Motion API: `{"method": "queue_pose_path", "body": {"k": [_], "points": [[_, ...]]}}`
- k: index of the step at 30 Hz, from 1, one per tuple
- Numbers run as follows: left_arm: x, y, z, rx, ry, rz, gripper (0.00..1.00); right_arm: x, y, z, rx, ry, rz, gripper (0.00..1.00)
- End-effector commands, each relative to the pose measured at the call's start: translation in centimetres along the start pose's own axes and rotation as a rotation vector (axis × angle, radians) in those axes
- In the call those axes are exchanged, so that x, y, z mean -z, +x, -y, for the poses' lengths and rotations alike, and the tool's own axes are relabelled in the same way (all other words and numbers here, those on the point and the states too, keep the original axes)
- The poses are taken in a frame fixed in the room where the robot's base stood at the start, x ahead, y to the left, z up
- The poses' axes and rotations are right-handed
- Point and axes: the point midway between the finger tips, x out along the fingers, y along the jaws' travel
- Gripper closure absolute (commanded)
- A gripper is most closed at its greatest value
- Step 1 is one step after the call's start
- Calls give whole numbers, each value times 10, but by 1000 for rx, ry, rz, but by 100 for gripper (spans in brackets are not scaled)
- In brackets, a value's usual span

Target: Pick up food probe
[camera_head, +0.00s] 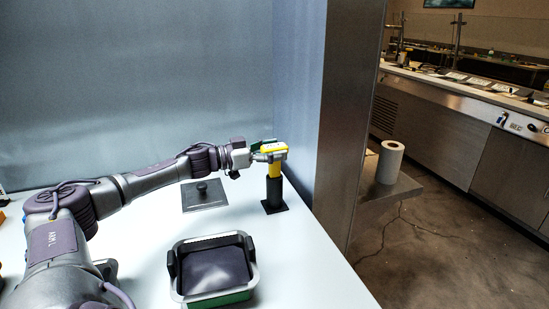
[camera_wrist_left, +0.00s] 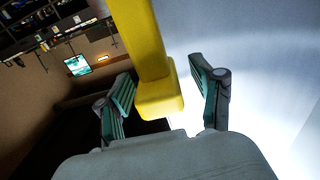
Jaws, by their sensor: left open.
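The yellow food probe (camera_head: 273,148) stands upright in a black holder (camera_head: 274,190) near the right edge of the white counter. My left gripper (camera_head: 264,151) is at the probe's yellow upper part. In the left wrist view the yellow probe body (camera_wrist_left: 147,50) lies between the two teal-padded fingers of my left gripper (camera_wrist_left: 163,97). The fingers are spread, with visible gaps on both sides of the probe. The holder is not clearly visible in the wrist view. My right gripper is not in view.
A green-sided tray (camera_head: 254,284) with a dark inside sits at the counter's front. A flat dark plate with a knob (camera_head: 203,195) lies behind it. A steel post (camera_head: 345,120) rises right of the holder. A paper roll (camera_head: 390,162) stands on a ledge beyond.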

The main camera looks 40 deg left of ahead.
Motion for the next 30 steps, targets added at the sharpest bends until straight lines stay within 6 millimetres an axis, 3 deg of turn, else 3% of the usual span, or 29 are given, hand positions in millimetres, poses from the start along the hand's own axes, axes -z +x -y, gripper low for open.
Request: {"method": "queue_pose_path", "body": {"k": [8,18,19,30], "points": [[-1,1,0,0,-1,1,35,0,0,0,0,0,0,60],[-1,1,0,0,0,1,92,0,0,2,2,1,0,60],[0,1,0,0,0,1,94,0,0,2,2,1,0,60],[7,1,0,0,1,0,94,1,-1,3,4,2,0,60]]}}
